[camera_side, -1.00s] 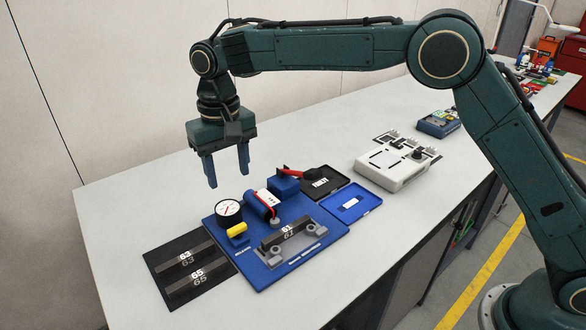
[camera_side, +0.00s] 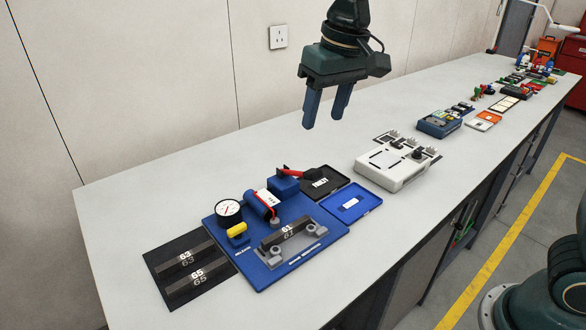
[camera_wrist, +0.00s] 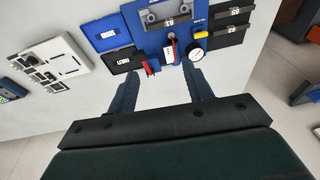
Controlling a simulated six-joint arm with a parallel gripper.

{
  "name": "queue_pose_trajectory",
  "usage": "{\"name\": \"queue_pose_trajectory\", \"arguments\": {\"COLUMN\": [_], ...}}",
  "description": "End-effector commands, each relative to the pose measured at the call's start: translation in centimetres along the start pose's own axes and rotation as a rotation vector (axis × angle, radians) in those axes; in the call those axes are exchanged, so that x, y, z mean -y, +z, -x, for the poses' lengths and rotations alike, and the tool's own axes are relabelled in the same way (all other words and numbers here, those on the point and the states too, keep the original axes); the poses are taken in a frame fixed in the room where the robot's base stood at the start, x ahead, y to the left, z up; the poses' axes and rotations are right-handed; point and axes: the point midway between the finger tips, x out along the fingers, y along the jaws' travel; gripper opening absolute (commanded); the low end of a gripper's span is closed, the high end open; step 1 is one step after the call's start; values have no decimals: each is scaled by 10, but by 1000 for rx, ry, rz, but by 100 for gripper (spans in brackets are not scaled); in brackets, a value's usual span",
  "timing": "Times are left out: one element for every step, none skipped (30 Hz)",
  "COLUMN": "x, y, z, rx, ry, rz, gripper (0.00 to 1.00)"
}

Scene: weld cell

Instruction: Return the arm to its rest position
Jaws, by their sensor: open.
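My gripper (camera_side: 327,124) hangs open and empty above the bench, fingers pointing down, at the upper middle of the side view. In the wrist view its two fingers (camera_wrist: 162,85) are spread with nothing between them. The blue fixture board (camera_side: 262,283) lies below and to the left, with a dark bar marked 61 (camera_side: 284,235) seated in its grey holder. The upper links of my arm are out of the side view; only part of my base shows at the lower right.
A black mat (camera_side: 156,254) with bars marked 63 and 65 lies left of the board. The black tray (camera_side: 333,178), blue tray (camera_side: 370,204) and white device (camera_side: 403,177) are to its right. More items stand farther along the bench (camera_side: 140,195). Bare bench lies behind the board.

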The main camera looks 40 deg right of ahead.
Motion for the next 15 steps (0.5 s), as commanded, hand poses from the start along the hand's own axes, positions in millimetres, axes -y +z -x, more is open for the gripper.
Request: {"name": "queue_pose_trajectory", "arguments": {"x": [-8,-13,-19,-23,-27,-32,-37,-40,-45,-49,-53,-58,-61,-64,-69], "y": [10,15,22,28,33,41,47,53,61,67,73,81,88,94,102], "z": [7,11,15,17,20,23,26,27,30,31,33,35,36,36,37], "rx": [-15,-23,-33,-41,-48,-58,-67,-75,-85,-92,-101,-112,-119,-126,-137], "ry": [-1,-2,-2,-3,-3,-3,-3,-2,-2,-1,-1,0,1,2,3], "rz": [-1,-1,-1,0,1,1,1,2,3,3,3,5,5,5,6], "gripper": [51,51,51,51,51,51,51,51,51,51,51,51,51,51,51]}}
